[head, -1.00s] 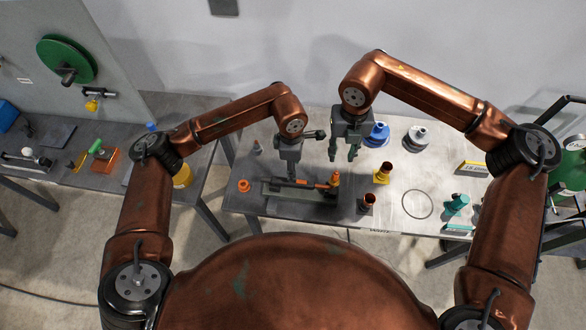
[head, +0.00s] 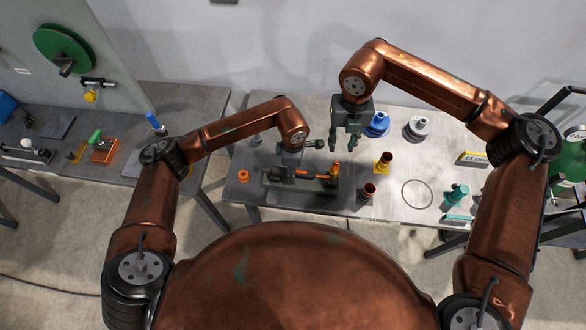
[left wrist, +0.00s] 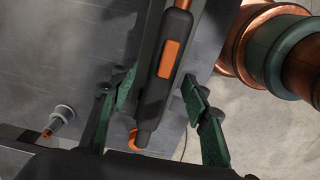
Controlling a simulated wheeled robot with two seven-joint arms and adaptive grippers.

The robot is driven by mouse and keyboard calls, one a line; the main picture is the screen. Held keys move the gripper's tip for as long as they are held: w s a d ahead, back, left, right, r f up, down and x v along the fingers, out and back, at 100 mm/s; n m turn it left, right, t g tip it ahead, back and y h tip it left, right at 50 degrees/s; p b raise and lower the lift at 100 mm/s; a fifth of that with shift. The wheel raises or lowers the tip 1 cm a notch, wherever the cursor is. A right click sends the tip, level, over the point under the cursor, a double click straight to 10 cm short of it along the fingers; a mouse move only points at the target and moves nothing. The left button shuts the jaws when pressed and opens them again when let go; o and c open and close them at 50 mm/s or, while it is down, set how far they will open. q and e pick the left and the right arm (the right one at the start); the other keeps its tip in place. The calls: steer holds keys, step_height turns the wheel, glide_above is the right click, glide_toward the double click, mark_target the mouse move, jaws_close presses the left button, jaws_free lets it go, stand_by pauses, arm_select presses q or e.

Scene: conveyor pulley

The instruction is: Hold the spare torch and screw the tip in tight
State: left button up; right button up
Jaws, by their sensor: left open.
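The torch lies in a dark holder (head: 318,185) on the table; its dark handle with an orange button (left wrist: 170,58) shows close up in the left wrist view. My left gripper (left wrist: 160,98) is open, one green finger on each side of the handle, and I cannot tell whether they touch it. In the head view, its arm partly hides the torch. My right gripper (head: 343,142) points down, empty, with its fingers apart, behind the holder's right end. A small grey piece with an orange end (left wrist: 58,122) stands beside the torch; I cannot tell whether it is the tip.
Yellow (head: 383,163) and dark red-topped (head: 367,192) cups, a blue part (head: 378,124) and a grey part (head: 419,128) stand further right.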

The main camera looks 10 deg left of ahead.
arm_select(q)
steer(key=shift+c, duration=0.5)
jaws_close()
steer(key=c, duration=0.8)
jaws_free()
jaws_close()
